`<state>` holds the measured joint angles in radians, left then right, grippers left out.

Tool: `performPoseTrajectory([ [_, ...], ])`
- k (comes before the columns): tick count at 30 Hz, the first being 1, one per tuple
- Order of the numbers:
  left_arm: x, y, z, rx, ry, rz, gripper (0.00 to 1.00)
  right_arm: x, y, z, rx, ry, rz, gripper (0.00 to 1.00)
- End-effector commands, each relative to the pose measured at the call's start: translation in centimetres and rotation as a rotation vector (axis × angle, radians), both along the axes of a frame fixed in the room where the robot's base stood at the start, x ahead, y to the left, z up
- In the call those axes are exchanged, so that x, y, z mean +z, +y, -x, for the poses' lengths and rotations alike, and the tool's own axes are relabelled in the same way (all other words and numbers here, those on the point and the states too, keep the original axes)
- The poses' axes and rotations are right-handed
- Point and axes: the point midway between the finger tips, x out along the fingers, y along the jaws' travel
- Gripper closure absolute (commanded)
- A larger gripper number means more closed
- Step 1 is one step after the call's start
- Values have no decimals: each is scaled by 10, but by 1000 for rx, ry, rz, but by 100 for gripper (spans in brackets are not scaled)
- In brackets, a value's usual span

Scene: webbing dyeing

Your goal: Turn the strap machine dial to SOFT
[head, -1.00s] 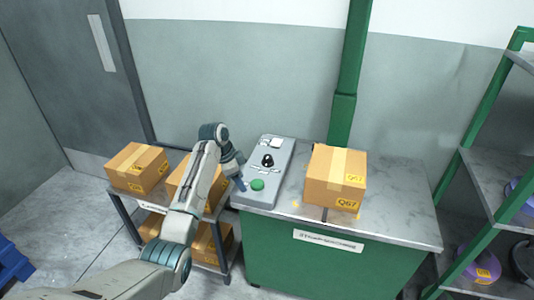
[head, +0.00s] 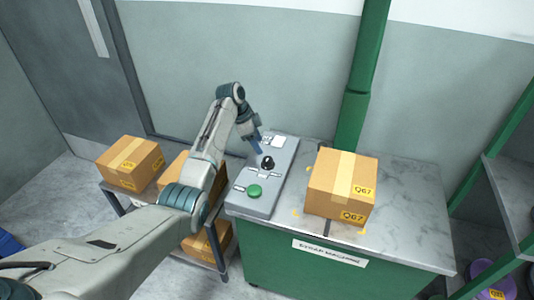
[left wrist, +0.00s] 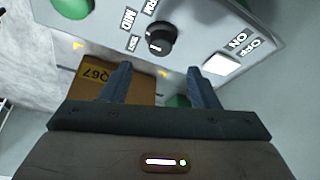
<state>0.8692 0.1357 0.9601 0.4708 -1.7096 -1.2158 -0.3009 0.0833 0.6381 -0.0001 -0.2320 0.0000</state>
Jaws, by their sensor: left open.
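The strap machine (head: 330,275) is a green cabinet with a grey top and a name label on its front. Its light grey control panel (head: 283,178) lies on the left of the top. The black dial (head: 267,163) sits mid-panel; in the left wrist view the dial (left wrist: 160,38) has a small white mark, with MID and other labels beside it, partly cut or unclear. I cannot tell which setting it points to. My left gripper (head: 259,149) is open just above the dial, apart from it. In the left wrist view its fingers (left wrist: 160,84) are spread, empty.
A green button (head: 254,191) and a white ON/OFF switch (left wrist: 222,65) flank the dial. A cardboard box (head: 342,186) marked Q67 stands right of the panel. A cart with several boxes (head: 130,162) is at left, a green shelf rack (head: 510,180) at right.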

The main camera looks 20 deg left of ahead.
Motion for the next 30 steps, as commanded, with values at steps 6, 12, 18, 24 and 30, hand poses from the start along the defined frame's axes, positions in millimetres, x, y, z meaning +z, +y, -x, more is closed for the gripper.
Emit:
performPoseTrajectory([
  [6,-39,-17,-5,-1,5,2,45,7,4,23,-3,28,-4,100],
  [12,-64,-26,-9,0,2,2,45,9,6,7,-3,8,-7,100],
  [18,-73,-29,-11,0,0,1,45,10,6,-4,-2,-7,-6,100],
  [24,-74,-29,-11,-1,0,0,45,9,5,3,-2,1,-5,100],
  [30,-73,-29,-11,0,0,0,78,9,2,8,-1,8,-3,100],
])
